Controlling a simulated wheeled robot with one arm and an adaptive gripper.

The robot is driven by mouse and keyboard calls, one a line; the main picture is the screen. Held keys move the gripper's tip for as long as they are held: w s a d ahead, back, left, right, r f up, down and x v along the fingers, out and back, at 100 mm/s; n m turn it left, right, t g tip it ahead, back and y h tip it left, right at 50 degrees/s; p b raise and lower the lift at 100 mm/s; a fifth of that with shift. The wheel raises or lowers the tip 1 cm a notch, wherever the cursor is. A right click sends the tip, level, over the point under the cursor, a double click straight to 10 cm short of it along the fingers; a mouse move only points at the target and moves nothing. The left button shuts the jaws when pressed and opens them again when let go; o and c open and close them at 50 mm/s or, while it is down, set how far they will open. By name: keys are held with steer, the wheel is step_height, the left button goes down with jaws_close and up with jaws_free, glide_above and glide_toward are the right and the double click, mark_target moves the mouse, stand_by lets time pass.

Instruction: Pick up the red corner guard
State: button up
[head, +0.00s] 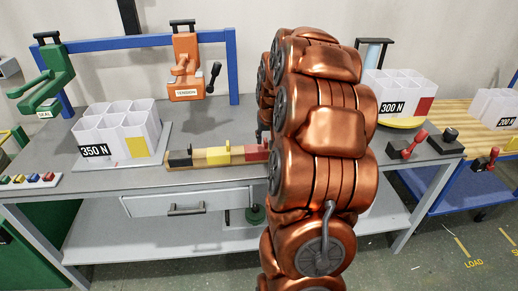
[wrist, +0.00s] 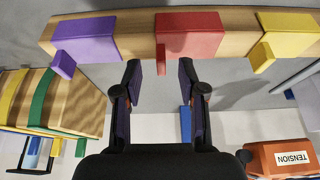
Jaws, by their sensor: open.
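The red corner guard (wrist: 188,35) sits on a pale wooden bar (wrist: 136,31) in the wrist view, between a purple guard (wrist: 86,40) and a yellow guard (wrist: 290,34). A small red tab hangs from its left side. My gripper (wrist: 160,70) is open and empty. Its two fingertips are just below the red guard in the picture, one on each side of the tab; I cannot tell whether they touch it. In the head view the red guard (head: 256,151) shows at the bar's right end, partly hidden by my arm. My gripper is hidden there.
On the bench stand a white box marked 350 N (head: 120,133), an orange tension device (head: 186,65), a green device (head: 46,82) and a 300 N box (head: 400,90). The bench front edge is clear near the drawer (head: 187,203).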

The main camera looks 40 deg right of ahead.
mark_target(266, 142)
steer(key=shift+x, duration=1.55)
jaws_close()
